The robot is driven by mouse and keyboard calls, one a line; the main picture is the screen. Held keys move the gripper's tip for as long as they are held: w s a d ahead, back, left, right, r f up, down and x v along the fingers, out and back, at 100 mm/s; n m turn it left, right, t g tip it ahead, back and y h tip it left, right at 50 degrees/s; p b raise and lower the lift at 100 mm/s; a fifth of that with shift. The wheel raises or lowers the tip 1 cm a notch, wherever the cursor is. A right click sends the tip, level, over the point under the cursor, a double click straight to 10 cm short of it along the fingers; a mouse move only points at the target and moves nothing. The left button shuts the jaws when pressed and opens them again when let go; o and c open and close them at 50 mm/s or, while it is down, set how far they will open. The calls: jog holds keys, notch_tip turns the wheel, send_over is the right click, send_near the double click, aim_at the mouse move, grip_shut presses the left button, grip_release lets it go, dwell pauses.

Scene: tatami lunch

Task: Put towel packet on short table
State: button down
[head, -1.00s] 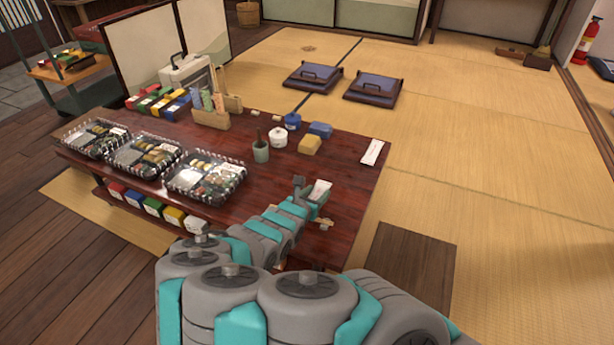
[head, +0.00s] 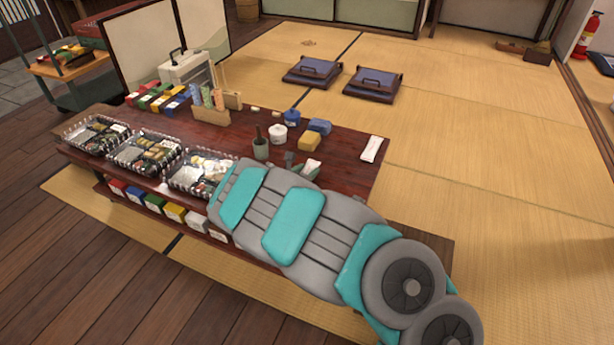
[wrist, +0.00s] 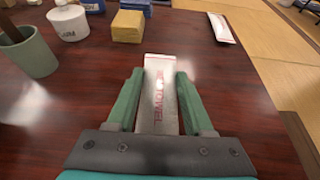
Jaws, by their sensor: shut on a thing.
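The towel packet (wrist: 160,95) is a flat white strip with red "TOWEL" lettering. My gripper (wrist: 158,85) is shut on it, with one green finger along each long side and the packet's far end sticking out past the fingertips. In the head view the packet (head: 311,167) shows only in part near the front of the long dark red table (head: 340,160). My arm hides much of my gripper there. I cannot tell whether the packet touches the tabletop. A low brown wooden surface (head: 436,243), perhaps the short table, is partly hidden behind my arm.
A second white packet (head: 372,149) lies at the table's right end. A green cup (head: 261,149), a white pot (head: 278,134) and a yellow block (head: 308,141) stand beyond my gripper. Clear-lidded food trays (head: 145,153) fill the left. Tatami at right is open.

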jog(key=shift+f, duration=1.2)
jog(key=shift+f, duration=0.1)
jog(key=shift+c, duration=1.4)
grip_release()
jog(key=shift+s, duration=0.15)
jog(key=v, duration=0.9)
jog(key=shift+s+a+r, duration=0.2)
jog(key=shift+r, duration=0.2)
jog(key=shift+v, duration=1.05)
jog(key=shift+d+f, duration=0.1)
